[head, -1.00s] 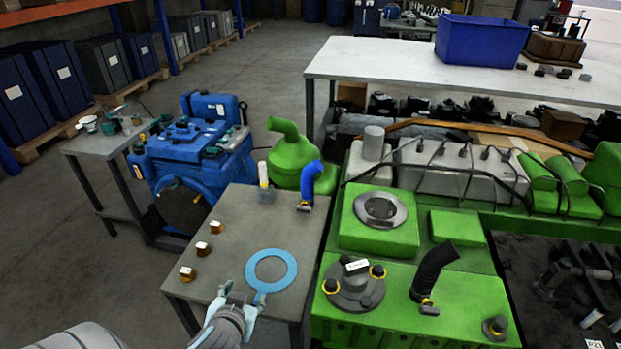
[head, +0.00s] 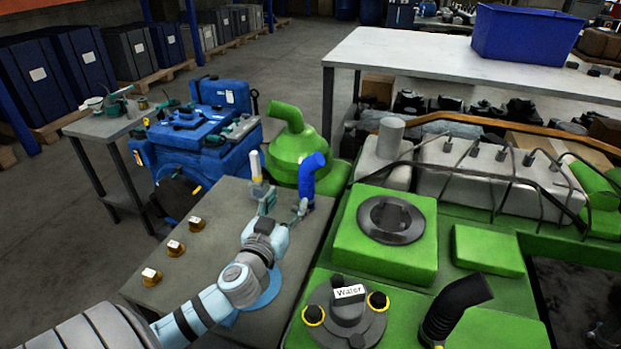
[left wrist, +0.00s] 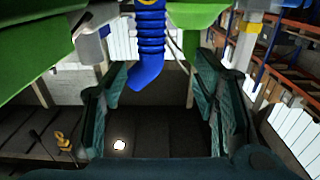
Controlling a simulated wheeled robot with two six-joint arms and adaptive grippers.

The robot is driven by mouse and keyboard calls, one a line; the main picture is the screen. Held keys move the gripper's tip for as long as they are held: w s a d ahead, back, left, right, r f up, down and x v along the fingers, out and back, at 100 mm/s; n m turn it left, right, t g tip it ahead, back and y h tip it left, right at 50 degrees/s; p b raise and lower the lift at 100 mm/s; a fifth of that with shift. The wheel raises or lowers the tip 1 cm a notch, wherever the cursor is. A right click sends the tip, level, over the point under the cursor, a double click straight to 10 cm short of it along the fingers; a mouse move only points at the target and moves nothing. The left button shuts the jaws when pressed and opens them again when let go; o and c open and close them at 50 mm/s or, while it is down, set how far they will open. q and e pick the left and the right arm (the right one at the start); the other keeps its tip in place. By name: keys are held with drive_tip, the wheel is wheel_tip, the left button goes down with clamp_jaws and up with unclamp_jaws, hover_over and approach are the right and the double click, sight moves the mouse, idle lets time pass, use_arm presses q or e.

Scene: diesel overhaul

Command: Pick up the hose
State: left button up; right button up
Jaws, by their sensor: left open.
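A bent blue hose (head: 308,178) stands upright at the far right part of the grey table (head: 215,205). In the left wrist view the blue hose (left wrist: 150,45) appears upside down, between and ahead of the two spread fingers. My left gripper (head: 284,207) is open and empty, just in front of the hose and left of it in the head view. I cannot tell whether a finger touches it. A black bent hose (head: 458,303) stands on the green engine (head: 480,248). My right gripper is out of view.
A white-tipped bottle-like item (head: 256,172) stands close left of the blue hose. Several brass fittings (head: 175,248) line the table's left side. A light blue ring (head: 268,290) lies under my arm. A green rounded housing (head: 298,150) is behind the hose.

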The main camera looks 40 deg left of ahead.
sight(304, 181)
use_arm(q)
drive_tip(key=x, duration=0.4)
drive_tip(key=shift+w+d+r, duration=0.1)
drive_tip(key=shift+d, duration=0.1)
drive_tip(key=x, duration=0.7)
drive_tip(key=shift+w+d, duration=0.2)
drive_tip(key=shift+d, duration=0.15)
drive_tip(key=shift+s, duration=0.1)
clamp_jaws()
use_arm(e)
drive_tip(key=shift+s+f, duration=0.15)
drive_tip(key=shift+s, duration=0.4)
